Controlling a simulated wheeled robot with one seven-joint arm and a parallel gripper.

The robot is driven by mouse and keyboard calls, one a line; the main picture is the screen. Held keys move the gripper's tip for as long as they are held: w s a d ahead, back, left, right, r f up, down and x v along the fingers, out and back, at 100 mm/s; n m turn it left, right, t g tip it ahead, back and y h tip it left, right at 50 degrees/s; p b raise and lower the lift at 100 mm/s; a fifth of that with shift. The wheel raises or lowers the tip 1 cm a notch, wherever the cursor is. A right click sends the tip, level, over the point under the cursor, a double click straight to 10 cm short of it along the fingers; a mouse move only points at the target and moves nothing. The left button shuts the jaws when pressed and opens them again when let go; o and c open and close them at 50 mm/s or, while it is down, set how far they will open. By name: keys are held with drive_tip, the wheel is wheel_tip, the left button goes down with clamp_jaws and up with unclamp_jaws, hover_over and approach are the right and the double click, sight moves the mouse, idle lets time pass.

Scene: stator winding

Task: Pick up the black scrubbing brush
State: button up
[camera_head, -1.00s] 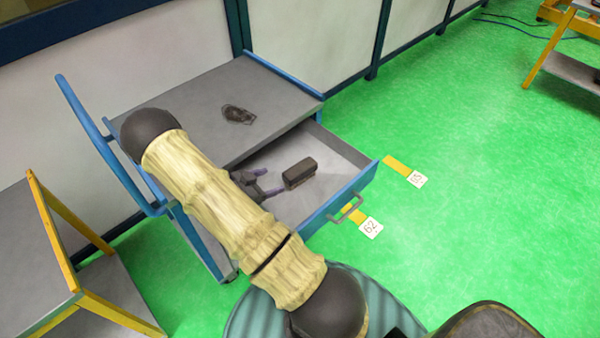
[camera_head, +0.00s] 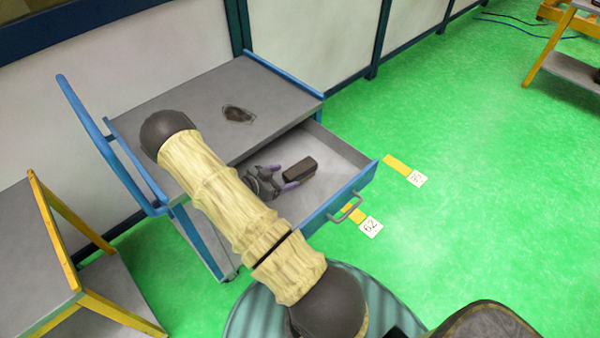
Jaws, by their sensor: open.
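The black scrubbing brush (camera_head: 300,169) is a dark block in the open drawer (camera_head: 345,185) of the blue and grey cart. My gripper (camera_head: 286,178) is low over the drawer, at the left end of the brush. Its purple-tipped fingers are open, one near the brush's far side and one near its front left corner. Whether they touch the brush I cannot tell. My pale, ribbed arm covers the left part of the drawer.
A flat dark item (camera_head: 238,114) lies on the cart top (camera_head: 200,105). The drawer walls stand around the brush, with a handle (camera_head: 345,209) in front. A yellow-framed table (camera_head: 40,240) stands at left.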

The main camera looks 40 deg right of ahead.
drive_tip(key=c, duration=1.1)
drive_tip(key=shift+c, duration=0.2)
drive_tip(key=shift+r, duration=0.1)
wheel_tip(320, 180, up, 10)
idle(0.3)
